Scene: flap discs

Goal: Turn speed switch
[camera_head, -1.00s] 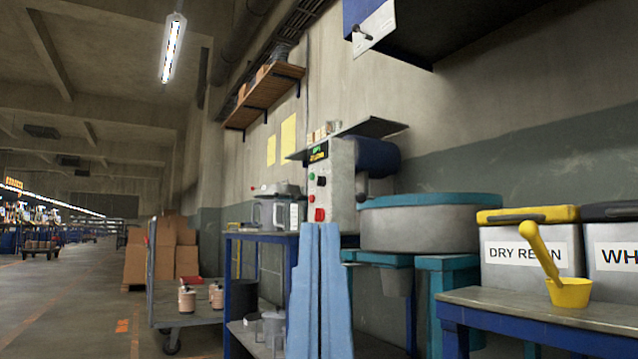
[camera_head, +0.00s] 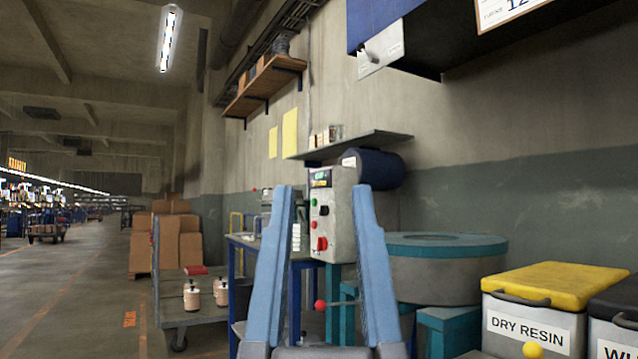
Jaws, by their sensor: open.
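My gripper (camera_head: 323,189) is open and empty, its two long blue fingers pointing up and well apart. A grey control box (camera_head: 342,218) shows between the fingertips, farther off. Its front has a small display (camera_head: 320,178), a green button (camera_head: 314,202), a black knob (camera_head: 324,210), a small red button (camera_head: 313,225) and a red switch (camera_head: 321,244). I cannot read which of these is the speed switch. The fingers do not appear to touch the box. The right finger hides part of the machine behind it.
A round teal-rimmed tub (camera_head: 440,262) stands right of the box. A yellow-lidded dry resin bin (camera_head: 540,310) is at lower right. A shelf (camera_head: 350,146) hangs above the box, and a dark blue cabinet (camera_head: 400,30) overhangs at top. A cart (camera_head: 190,312) stands left, beside open floor.

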